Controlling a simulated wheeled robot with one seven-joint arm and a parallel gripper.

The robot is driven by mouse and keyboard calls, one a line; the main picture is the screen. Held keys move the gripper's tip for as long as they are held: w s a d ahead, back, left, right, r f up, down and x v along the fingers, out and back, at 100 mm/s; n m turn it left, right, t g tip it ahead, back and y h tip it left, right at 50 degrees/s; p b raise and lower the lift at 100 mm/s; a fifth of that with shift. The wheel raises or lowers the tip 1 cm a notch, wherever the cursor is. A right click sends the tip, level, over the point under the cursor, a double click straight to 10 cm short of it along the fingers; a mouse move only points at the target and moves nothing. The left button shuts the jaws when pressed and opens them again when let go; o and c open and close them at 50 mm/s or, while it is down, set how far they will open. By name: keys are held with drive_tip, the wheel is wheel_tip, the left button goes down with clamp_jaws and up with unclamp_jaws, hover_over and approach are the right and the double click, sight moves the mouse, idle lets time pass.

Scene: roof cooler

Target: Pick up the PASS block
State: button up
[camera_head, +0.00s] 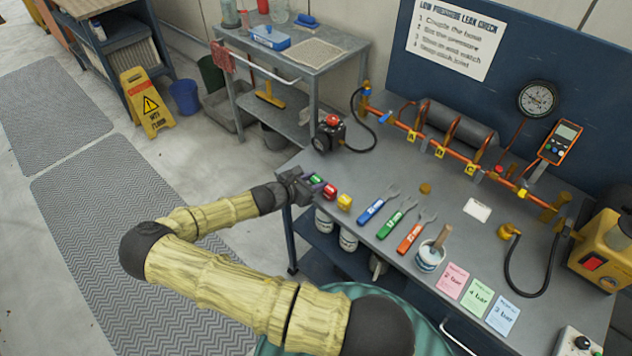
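Three small blocks sit in a slanting row at the left edge of the grey workbench (385,160): a green one (316,179), a red one (329,191) and a yellow one (344,202). Their lettering is too small to read, so I cannot confirm which says PASS; the green one may be it. My gripper (309,183) reaches in from the left at the bench edge, with its fingertips right at the green block, which is partly hidden. I cannot tell whether the fingers are closed on it or just beside it.
Blue, green and orange wrenches (396,216) lie right of the blocks. A pot with a brush (430,254) and coloured pressure cards (478,296) are nearer the front. A copper pipe rig (440,145) runs along the back; a red-knobbed pump (329,132) stands behind the blocks.

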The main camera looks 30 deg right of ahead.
drive_tip(key=x, duration=0.2)
drive_tip(key=shift+d+f, duration=0.15)
drive_tip(key=shift+d, duration=0.15)
drive_tip(key=c, duration=0.6)
